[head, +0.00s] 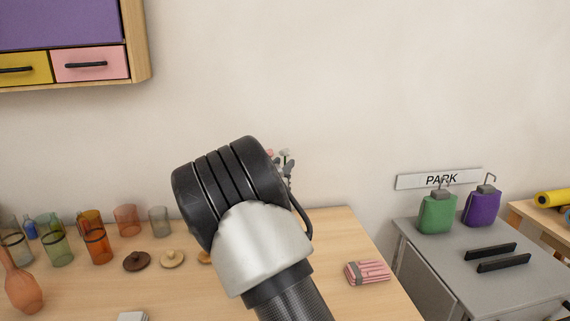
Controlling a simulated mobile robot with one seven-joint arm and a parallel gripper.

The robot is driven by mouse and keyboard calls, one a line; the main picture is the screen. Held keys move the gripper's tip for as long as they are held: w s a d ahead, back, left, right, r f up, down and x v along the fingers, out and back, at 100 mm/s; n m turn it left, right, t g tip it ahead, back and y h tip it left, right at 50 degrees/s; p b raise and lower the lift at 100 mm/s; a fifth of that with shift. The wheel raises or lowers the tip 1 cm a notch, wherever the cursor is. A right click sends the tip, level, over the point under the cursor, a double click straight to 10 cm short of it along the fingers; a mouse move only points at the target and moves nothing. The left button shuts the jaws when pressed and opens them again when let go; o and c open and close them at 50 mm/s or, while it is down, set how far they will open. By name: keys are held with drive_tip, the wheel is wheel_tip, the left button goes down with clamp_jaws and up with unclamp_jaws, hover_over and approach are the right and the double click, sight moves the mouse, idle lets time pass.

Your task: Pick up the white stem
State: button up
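A small bunch of flowers (286,162) shows just to the right of my arm's wrist, near the wall at the back of the wooden table. Pale whitish and pink blooms and some dark green leaves stick out. The white stem cannot be told apart with certainty, as most of the bunch and whatever holds it are hidden behind my arm. My gripper is not in view; my black and silver arm links fill the middle and hide what lies behind them.
On the wooden table (335,285) stand several coloured glasses (98,247), small lids (172,259), an orange vase (22,285) and a folded pink striped cloth (368,272). A grey cabinet (520,290) at right carries green (436,214) and purple (481,208) containers. A wall cabinet (139,40) hangs upper left.

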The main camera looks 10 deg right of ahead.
drive_tip(key=shift+x, duration=1.3)
clamp_jaws()
drive_tip(key=shift+r, duration=0.1)
